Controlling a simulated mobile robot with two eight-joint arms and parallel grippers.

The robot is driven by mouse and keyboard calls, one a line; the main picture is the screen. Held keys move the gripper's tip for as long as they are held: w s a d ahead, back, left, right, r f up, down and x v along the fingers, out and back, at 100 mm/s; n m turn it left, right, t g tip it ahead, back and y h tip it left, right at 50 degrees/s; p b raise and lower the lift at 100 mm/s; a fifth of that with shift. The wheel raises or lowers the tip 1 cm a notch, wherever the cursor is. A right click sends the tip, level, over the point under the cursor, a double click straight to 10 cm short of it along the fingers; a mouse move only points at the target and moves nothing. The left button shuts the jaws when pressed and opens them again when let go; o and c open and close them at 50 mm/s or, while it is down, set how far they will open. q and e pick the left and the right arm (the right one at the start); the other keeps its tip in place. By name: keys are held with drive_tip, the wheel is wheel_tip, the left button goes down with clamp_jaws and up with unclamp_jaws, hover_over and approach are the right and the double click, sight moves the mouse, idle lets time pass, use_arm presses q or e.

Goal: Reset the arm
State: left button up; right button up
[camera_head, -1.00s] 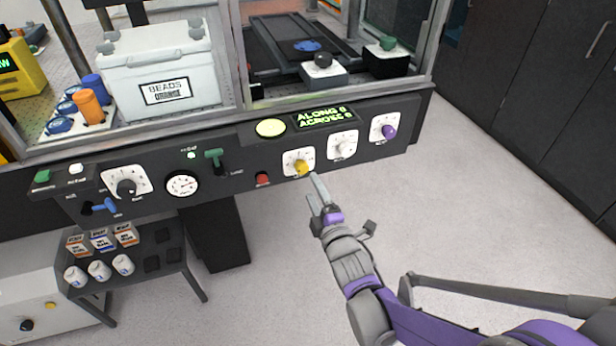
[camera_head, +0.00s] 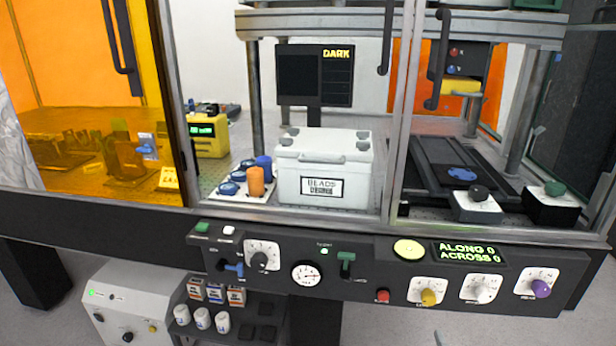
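A thin grey tip (camera_head: 437,337), apparently a fingertip of my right gripper, shows at the bottom edge, below the yellow knob (camera_head: 428,297) of the control panel and apart from it. The rest of that gripper and its arm are out of frame, so its opening is hidden. My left gripper and arm are not in view. The display (camera_head: 468,253) on the panel reads ALONG 0, ACROSS 0.
The dark panel (camera_head: 330,278) also carries a white knob (camera_head: 481,291), a purple knob (camera_head: 541,288), a red button (camera_head: 382,296) and a gauge (camera_head: 305,274). A white BEADS box (camera_head: 322,160) stands inside the framed enclosure. A shelf (camera_head: 262,315) with bottles is below. Floor is open at lower right.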

drive_tip(key=s+a+f+m+g+y, duration=0.2)
drive_tip(key=s+a+f+m+g, duration=0.3)
drive_tip(key=s, duration=0.4)
drive_tip(key=s+a+f+m+g+y, duration=0.2)
drive_tip(key=s+a+f+m+g, duration=0.3)
drive_tip(key=s, duration=0.4)
use_arm(q)
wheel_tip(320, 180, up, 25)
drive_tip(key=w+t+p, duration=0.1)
drive_tip(key=p, duration=2.1)
use_arm(e)
wheel_tip(320, 180, up, 26)
drive_tip(key=a+m, duration=0.1)
drive_tip(key=shift+f, duration=0.15)
